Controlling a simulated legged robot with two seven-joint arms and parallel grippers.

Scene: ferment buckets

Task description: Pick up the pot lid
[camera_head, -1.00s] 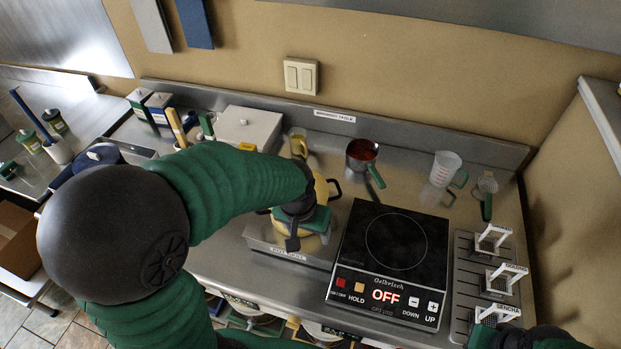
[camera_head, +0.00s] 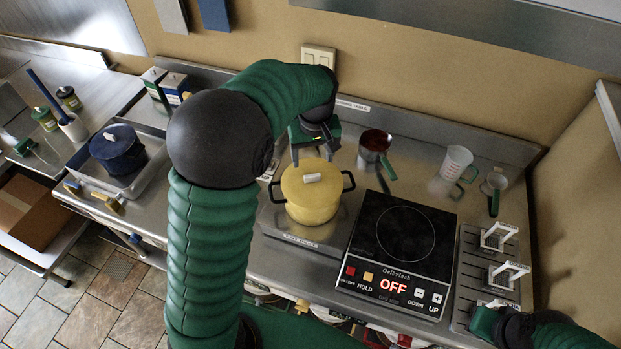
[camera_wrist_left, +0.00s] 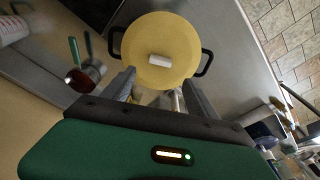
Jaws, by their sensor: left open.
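The yellow pot lid (camera_head: 296,186) with a white block-shaped knob (camera_head: 312,178) sits on the yellow pot (camera_head: 312,213), which has black side handles. My left gripper (camera_head: 313,158) is open and empty, at the wall side of the pot, with its fingers pointing down. In the left wrist view the lid (camera_wrist_left: 160,36) and knob (camera_wrist_left: 159,60) show whole, and the gripper's fingertips (camera_wrist_left: 158,77) lie near the lid's edge, with the knob beyond them. My right gripper (camera_head: 490,322) is at the lower right; its jaws are not clear.
A cooktop (camera_head: 402,245) reading OFF lies right of the pot. A red-filled saucepan (camera_head: 375,143) and a measuring cup (camera_head: 457,160) stand behind it. White-handled items (camera_head: 505,274) sit in a rack at right. A blue pot (camera_head: 117,149) stands in a tray at left.

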